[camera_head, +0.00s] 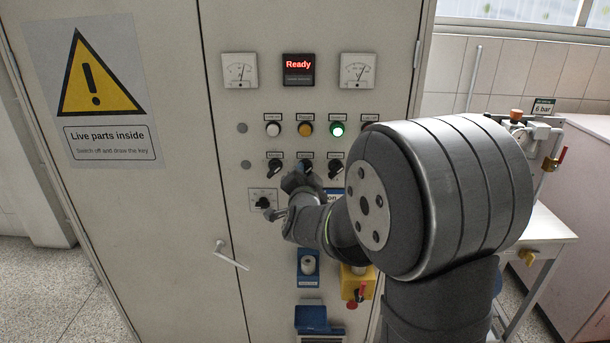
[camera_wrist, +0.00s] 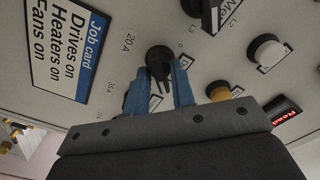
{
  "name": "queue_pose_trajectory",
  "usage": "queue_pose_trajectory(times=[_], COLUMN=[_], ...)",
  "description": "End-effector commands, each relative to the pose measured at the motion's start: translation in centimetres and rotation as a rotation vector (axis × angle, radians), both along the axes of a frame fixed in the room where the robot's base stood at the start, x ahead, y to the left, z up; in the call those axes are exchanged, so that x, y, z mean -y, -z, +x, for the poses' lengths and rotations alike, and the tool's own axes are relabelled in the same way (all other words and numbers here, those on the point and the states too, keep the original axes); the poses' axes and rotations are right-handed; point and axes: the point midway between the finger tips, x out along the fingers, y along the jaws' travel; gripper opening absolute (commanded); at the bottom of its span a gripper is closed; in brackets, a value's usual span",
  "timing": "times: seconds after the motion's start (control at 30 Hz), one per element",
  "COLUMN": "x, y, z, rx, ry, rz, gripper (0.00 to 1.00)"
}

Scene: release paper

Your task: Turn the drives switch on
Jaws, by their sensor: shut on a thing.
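Three black rotary switches sit in a row on the grey cabinet door, the left one (camera_head: 275,167), the middle one (camera_head: 306,162) and the right one (camera_head: 335,168). The small labels above them are too small to read, so I cannot tell which is the drives switch. My gripper (camera_head: 300,173) is at the middle switch and partly hides it. In the wrist view, the blue fingers of my gripper (camera_wrist: 159,72) are shut on a black switch knob (camera_wrist: 158,55), one finger on each side. The job card (camera_wrist: 67,50) reads "Drives on, Heaters on, Fans on".
Above the switches are white (camera_head: 273,129), amber (camera_head: 305,129) and lit green (camera_head: 337,129) lamps. A display (camera_head: 298,68) reads "Ready". A selector (camera_head: 264,201) is at lower left. A door handle (camera_head: 231,255) sticks out below. My arm covers the panel's right side.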

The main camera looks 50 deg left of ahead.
Motion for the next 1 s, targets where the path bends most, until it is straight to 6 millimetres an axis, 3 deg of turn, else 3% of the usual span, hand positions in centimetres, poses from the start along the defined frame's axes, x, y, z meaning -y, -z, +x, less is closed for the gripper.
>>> queue_pose_trajectory(times=[0.4,0.43,0.5,0.83,1.0], x=[0.0,0.0,0.0,0.3,1.8], y=[0.0,0.0,0.0,0.0,-0.1], z=[0.0,0.0,0.0,-0.3,-1.9], rx=[-0.007,-0.007,-0.007,-0.005,-0.005], ry=[0.000,0.000,0.000,-0.001,-0.001], rz=[0.005,0.005,0.005,0.004,0.005], gripper=[0.00,0.25,0.33,0.33,0.33])
